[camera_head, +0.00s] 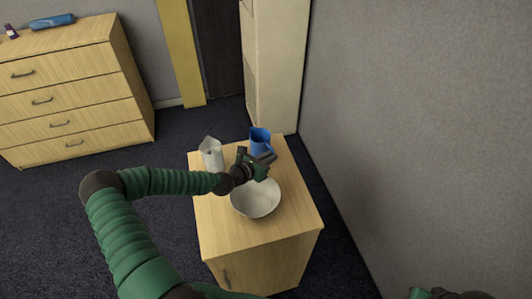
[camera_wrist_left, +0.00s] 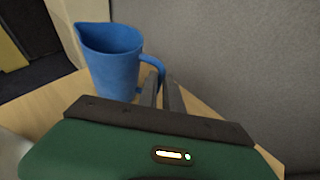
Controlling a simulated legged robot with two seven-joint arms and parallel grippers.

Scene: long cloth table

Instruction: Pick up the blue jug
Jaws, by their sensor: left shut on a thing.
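The blue jug (camera_head: 260,141) stands upright near the back edge of the small wooden cabinet, and it fills the upper left of the left wrist view (camera_wrist_left: 112,62). Its handle is on the right side. My left gripper (camera_head: 268,157) reaches over the white bowl to the jug's handle. In the left wrist view its fingers (camera_wrist_left: 160,92) are shut on the handle, whose lower part is partly hidden by them. My right gripper does not clearly show; only a small green and dark part of mine is at the bottom right edge of the head view.
A white bowl (camera_head: 245,210) sits under my left wrist, and a white jug (camera_head: 211,152) stands left of the blue jug. The cabinet top (camera_head: 220,237) is clear at the front. A grey wall (camera_head: 420,110) rises close on the right; a pale tall cupboard (camera_head: 278,65) stands behind.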

